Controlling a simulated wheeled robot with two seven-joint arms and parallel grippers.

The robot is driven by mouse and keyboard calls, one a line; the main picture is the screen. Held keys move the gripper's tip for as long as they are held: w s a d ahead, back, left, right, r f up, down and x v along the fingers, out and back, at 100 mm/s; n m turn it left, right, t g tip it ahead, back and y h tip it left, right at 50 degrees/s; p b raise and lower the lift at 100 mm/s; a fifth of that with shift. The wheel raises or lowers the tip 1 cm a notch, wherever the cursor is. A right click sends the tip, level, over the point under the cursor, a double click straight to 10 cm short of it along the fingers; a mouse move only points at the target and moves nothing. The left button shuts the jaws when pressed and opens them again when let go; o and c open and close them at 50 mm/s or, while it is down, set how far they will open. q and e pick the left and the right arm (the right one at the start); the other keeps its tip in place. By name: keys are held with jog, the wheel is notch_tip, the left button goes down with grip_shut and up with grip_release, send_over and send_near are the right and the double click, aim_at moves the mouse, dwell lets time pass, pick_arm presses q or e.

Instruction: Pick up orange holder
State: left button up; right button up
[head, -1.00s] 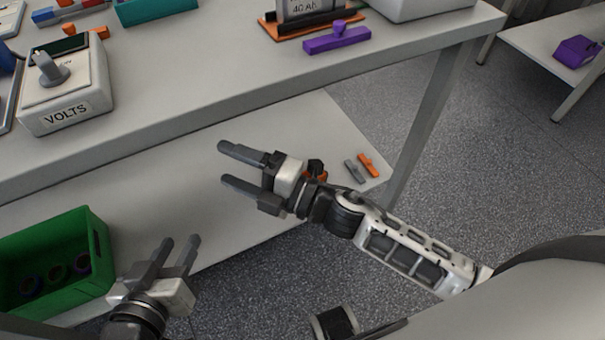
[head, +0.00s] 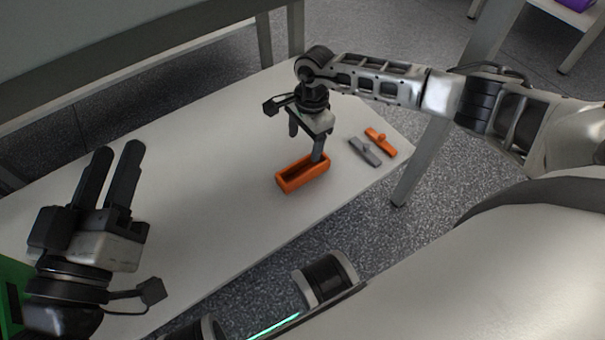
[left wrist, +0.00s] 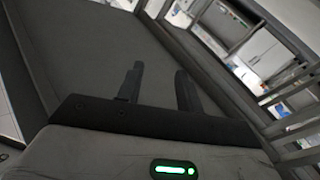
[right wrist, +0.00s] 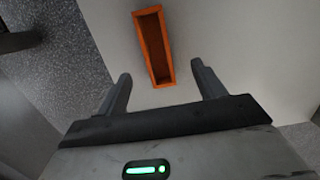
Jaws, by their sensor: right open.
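A grey piece (head: 365,152) and an orange piece (head: 381,142), each with a knob, lie on the lower shelf (head: 200,200) right of the holder. A green bin (head: 14,275) is at the far left. A table leg (head: 425,160) stands near the shelf's right end.

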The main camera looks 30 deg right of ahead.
jog(key=b, duration=0.1)
send_over(303, 167)
jog(key=s, duration=0.1)
jog(key=f, duration=0.4)
jog(key=shift+a+f, duration=0.3)
jog(key=shift+s+f+b, duration=0.1)
jog(key=shift+f+b, duration=0.25)
jog(key=shift+b, duration=0.05)
jog(key=f, duration=0.1)
jog(key=f+b, duration=0.1)
jog(key=f, duration=0.1)
jog(key=f+b, duration=0.1)
jog(key=shift+s+a+f, duration=0.1)
jog(key=shift+s+f, duration=0.1)
jog(key=shift+s, duration=0.1)
pick_arm(q)
notch_tip(303, 167, up, 8)
jog(key=s+m+t+h, duration=0.1)
jog(key=m+t+h, duration=0.1)
jog(key=m+h, duration=0.4)
jog(key=m, duration=0.3)
jog(key=shift+r+m+t+h, duration=0.15)
jog(key=shift+m+t+h, duration=0.15)
jog(key=shift+h, duration=0.1)
pick_arm(e)
jog(key=c, duration=1.1)
